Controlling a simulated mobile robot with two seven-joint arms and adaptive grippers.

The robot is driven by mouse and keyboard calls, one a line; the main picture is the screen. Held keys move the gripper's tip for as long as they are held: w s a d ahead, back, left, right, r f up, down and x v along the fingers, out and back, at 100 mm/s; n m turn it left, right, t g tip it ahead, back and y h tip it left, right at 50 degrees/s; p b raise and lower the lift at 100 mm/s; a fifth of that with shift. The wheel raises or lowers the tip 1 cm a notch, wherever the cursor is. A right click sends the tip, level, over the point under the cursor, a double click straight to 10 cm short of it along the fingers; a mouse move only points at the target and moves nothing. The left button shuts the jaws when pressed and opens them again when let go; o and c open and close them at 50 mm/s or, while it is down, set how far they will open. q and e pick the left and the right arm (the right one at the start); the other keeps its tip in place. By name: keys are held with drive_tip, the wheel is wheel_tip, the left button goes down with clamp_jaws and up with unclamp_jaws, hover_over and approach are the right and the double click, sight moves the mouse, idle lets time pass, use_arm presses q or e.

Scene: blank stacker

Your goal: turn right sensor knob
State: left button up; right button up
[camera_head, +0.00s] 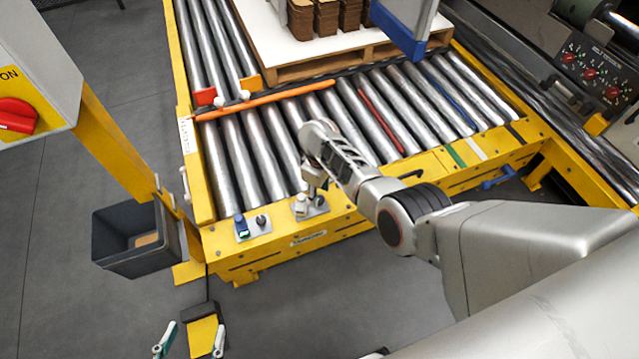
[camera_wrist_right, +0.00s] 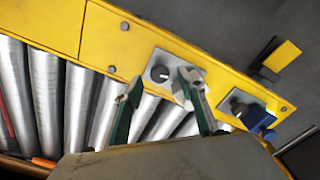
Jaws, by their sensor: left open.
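The right sensor knob (camera_wrist_right: 158,74) is a small dark round knob on a grey plate on the yellow conveyor frame. In the right wrist view it lies between the spread fingertips of my right gripper (camera_wrist_right: 160,84); contact cannot be told. In the head view the right gripper (camera_head: 313,182) points down over the right sensor plate (camera_head: 318,210) and partly covers it. One finger hides part of the plate beside the knob. My left gripper (camera_head: 190,341) is open and empty at the bottom of the head view, over the floor.
A second plate with a dark knob (camera_head: 262,221) and a blue sensor (camera_head: 241,226) sits left of the right plate. Metal rollers (camera_head: 240,165) lie behind. A dark bin (camera_head: 135,238), a yellow post (camera_head: 118,135) with a red switch (camera_head: 17,115), and a loaded pallet (camera_head: 350,55) are around.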

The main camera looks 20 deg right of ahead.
sight(319, 199)
drive_tip(key=shift+r, duration=2.45)
